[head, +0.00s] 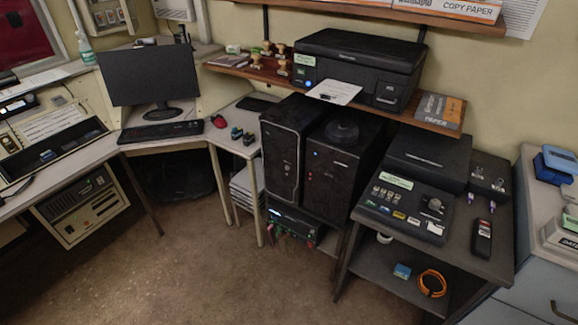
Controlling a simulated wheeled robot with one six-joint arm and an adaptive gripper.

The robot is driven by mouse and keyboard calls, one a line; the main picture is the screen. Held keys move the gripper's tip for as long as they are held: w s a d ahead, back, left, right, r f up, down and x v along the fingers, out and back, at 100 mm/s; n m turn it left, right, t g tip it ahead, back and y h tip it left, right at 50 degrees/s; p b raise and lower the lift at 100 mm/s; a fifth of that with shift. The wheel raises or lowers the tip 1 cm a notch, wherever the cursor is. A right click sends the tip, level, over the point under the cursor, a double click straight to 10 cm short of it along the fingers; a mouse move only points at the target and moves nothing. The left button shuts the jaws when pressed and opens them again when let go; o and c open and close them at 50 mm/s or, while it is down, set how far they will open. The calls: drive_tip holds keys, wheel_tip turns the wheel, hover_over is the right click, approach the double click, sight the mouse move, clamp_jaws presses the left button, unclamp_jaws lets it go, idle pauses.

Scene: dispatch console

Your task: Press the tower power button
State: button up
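Two black computer towers stand side by side below the wooden shelf, right of the middle of the head view. The left tower (283,160) has a silver-edged front. The right tower (332,180) has a small blue-lit spot (316,153) high on its front; I cannot tell whether this is the power button. A round black object (342,131) lies on top of the right tower. No power button is clear on the left tower at this size. My gripper is not in view.
A printer (358,62) stands on the wooden shelf (237,67) above the towers. A dark table (480,240) with a control panel (405,208) stands right of them. A monitor (150,75) and keyboard (160,132) are at the left. The floor (190,270) in front is clear.

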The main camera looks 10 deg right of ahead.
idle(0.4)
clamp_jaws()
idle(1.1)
